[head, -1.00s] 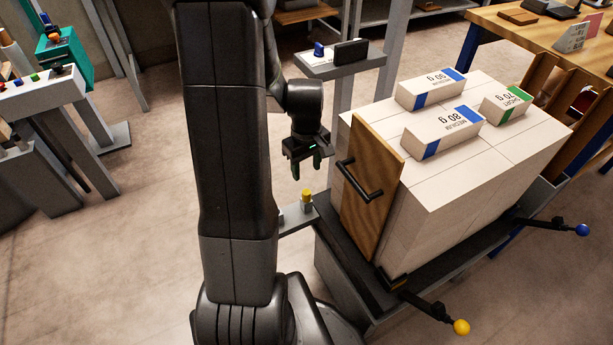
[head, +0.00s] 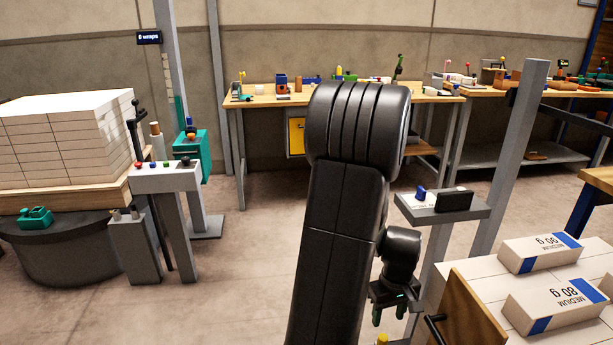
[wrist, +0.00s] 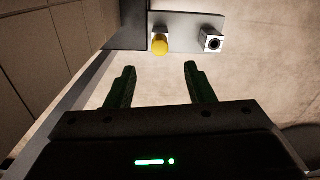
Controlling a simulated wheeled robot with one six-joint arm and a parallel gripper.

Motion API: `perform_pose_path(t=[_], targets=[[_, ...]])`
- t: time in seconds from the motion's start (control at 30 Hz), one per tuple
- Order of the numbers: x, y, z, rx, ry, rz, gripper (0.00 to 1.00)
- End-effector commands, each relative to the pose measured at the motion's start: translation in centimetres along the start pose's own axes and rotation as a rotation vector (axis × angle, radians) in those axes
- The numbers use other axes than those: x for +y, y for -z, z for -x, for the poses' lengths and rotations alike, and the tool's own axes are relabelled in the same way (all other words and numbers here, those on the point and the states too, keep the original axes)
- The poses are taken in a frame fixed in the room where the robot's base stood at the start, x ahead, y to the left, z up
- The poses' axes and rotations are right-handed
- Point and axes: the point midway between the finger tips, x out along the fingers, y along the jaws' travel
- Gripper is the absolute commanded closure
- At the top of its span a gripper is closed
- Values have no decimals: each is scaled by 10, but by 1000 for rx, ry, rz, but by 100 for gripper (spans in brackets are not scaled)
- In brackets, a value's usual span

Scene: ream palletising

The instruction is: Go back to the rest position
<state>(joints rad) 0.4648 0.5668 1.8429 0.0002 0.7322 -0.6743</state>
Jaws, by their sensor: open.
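My gripper (head: 390,312) hangs below the end of my arm, fingers pointing down, left of the ream stack. In the wrist view my gripper (wrist: 148,85) shows two green-lined fingers spread apart with nothing between them. Beyond the fingertips is a yellow knob (wrist: 160,44) on a grey bracket (wrist: 183,25), with a small block holding a dark round socket (wrist: 212,40) to its right. In the head view, only the top of the yellow knob (head: 383,338) shows at the bottom edge.
A stack of white reams with labelled packs (head: 540,252) stands close on the right, behind a wooden board (head: 468,312). A grey shelf (head: 445,212) is above and behind my gripper. A control stand (head: 165,178) and a wrapped-looking pallet stack (head: 65,140) are at left. Open floor lies between.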

Motion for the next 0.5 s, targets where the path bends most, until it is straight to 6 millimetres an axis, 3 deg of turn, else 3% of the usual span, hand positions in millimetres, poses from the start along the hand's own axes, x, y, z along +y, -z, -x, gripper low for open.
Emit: perform_pose_path(t=[0.03,0.2,0.5], targets=[[0,-1,-15,-3,3,0,52],[0,0,-49,-3,2,0,52],[0,0,-96,-2,2,0,52]])
